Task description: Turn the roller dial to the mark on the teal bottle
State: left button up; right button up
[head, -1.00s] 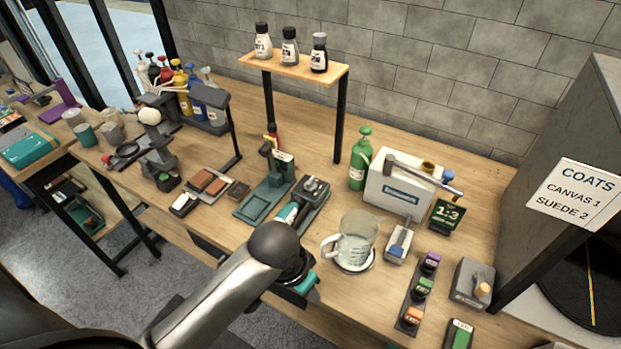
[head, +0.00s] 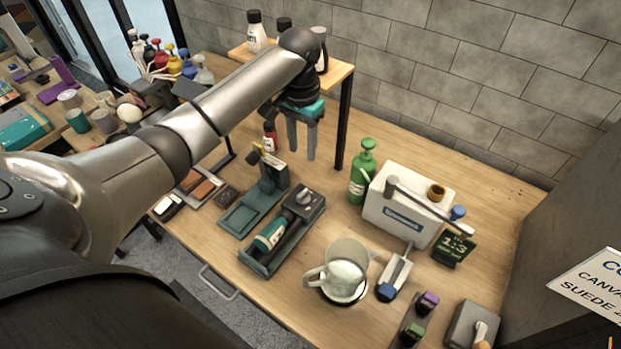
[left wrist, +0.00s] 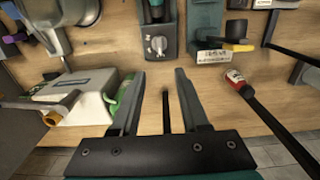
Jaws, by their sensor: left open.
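The roller unit (head: 313,217) is a dark teal tray on the bench with a grey dial (head: 303,197) at its far end. The teal bottle (head: 268,236) with a white label lies on its side in the tray. The mark on the bottle is too small to make out. In the left wrist view the dial (left wrist: 157,45) and the end of the bottle (left wrist: 155,12) show beyond the fingertips. My left gripper (head: 302,153) is open and empty, fingers down, behind the roller unit and apart from it. My right gripper is not in view.
A wooden shelf (head: 337,80) with bottles stands close behind my left gripper. A teal stand (head: 265,200) and a small red bottle (head: 269,138) are left of it.

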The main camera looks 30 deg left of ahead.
pick_arm(q)
send_near(303, 193)
notch_tip(303, 193, down, 8)
jog(key=shift+r+b, duration=0.2)
jog(key=shift+b, duration=0.75)
jog(key=shift+f, duration=0.55)
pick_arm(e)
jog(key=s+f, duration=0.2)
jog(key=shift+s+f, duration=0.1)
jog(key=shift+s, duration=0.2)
pick_arm(q)
jog(key=shift+c, duration=0.3)
grip_shut()
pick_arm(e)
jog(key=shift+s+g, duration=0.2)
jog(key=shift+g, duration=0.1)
